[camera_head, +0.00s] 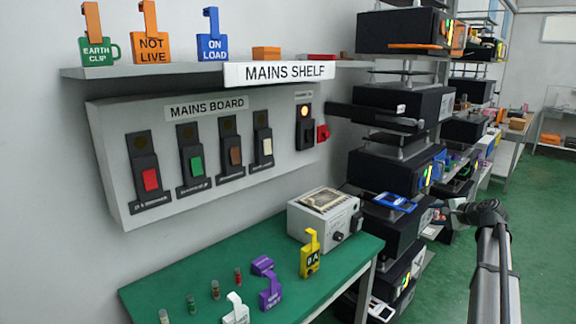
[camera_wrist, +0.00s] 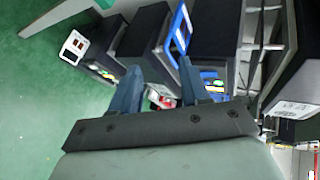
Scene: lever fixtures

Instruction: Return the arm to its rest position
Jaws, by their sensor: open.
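My gripper (camera_wrist: 158,72) shows in the wrist view with its two blue-grey fingers apart and nothing visible between them. In the head view my arm (camera_head: 493,265) rises at the lower right, and its end bends left toward the stack of black equipment (camera_head: 390,165). The gripper's fingers are too small to make out there. The mains board (camera_head: 205,150) on the wall carries several levers with red, green, brown and cream handles. A red switch (camera_head: 323,132) sits at its right end beside a lit lamp. My arm is well away from the board.
The mains shelf (camera_head: 180,70) holds green, orange and blue tags. A green-topped bench (camera_head: 165,292) holds a yellow tag (camera_head: 310,255), purple and white tags, small fuses and a grey meter box (camera_head: 325,215). Black equipment is close to my gripper. Green floor (camera_head: 540,240) is clear at the right.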

